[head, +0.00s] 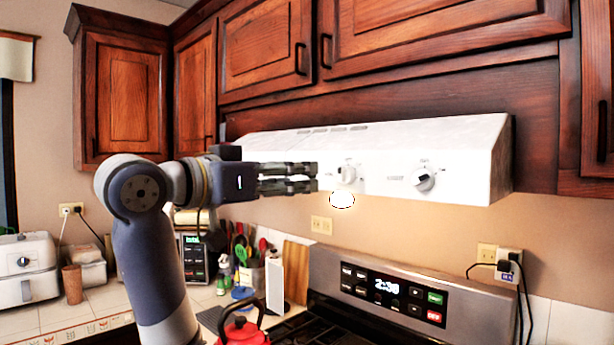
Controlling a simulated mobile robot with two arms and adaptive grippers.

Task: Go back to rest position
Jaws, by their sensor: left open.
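My left gripper (316,178) is raised in front of the white range hood (440,150). Its arm comes up from the lower left and bends to the right. The fingers point right, toward a knob (347,173) on the hood's front, and hold nothing. I cannot tell whether the fingertips touch the hood. A second knob (422,179) sits farther right. A bright lamp (342,200) shows under the hood's edge. My right gripper is not in view.
Below is the stove with its control panel (390,290) and a red kettle (243,331). Utensils (243,250) and a cutting board (297,262) stand behind on the counter. A white appliance (27,268) is at far left. Wooden cabinets (262,50) hang above.

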